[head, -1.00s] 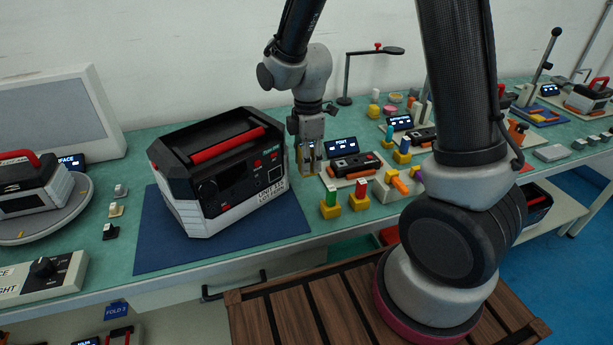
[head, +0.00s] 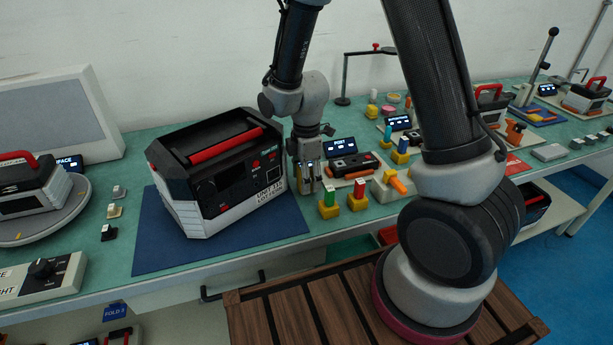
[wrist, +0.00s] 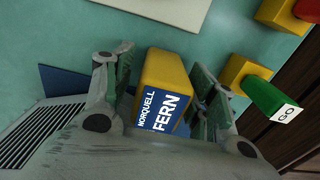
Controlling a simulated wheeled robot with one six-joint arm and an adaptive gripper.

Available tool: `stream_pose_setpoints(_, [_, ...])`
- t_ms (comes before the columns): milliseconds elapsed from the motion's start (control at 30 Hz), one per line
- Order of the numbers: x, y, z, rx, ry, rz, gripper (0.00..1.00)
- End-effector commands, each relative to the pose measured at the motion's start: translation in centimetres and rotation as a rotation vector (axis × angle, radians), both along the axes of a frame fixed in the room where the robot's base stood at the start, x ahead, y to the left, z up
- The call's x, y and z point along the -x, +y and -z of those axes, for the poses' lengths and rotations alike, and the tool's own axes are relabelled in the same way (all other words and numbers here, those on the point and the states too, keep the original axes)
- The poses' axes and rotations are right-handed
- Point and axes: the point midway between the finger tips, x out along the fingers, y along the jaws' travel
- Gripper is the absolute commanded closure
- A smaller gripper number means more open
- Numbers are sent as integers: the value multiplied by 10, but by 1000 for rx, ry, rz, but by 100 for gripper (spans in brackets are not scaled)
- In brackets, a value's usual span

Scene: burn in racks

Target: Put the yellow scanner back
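The yellow scanner (wrist: 165,70) is a yellow block with a blue label reading "NORQUELL FERN". In the wrist view it is between the two fingers of my gripper (wrist: 165,92). A strip of bench shows between it and the left finger; the right finger is very close to it. In the head view my gripper (head: 310,180) points down at the bench, just right of the large black and white unit (head: 222,185). The fingers largely hide the scanner there. Its underside and any contact with the bench are hidden.
A green block marked "GO" (wrist: 265,95) in a yellow holder stands close right of my gripper. A red block (head: 357,187) stands beyond it. A small device lies on a pale plate behind, near the "PONY" display (head: 341,147). The blue mat (head: 160,240) has bare room in front.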

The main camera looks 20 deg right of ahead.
Motion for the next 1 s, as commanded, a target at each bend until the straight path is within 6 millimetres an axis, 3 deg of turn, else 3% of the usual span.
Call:
stream_pose_setpoints(233, [0, 0, -1, 0, 0, 0, 43])
stream_pose_setpoints(367, [-1, 0, -14, -1, -4, 0, 43])
stream_pose_setpoints(733, [-1, 0, -93, -2, -5, 0, 43])
stream_pose_setpoints(1000, [0, 0, -122, 0, -1, 0, 43])
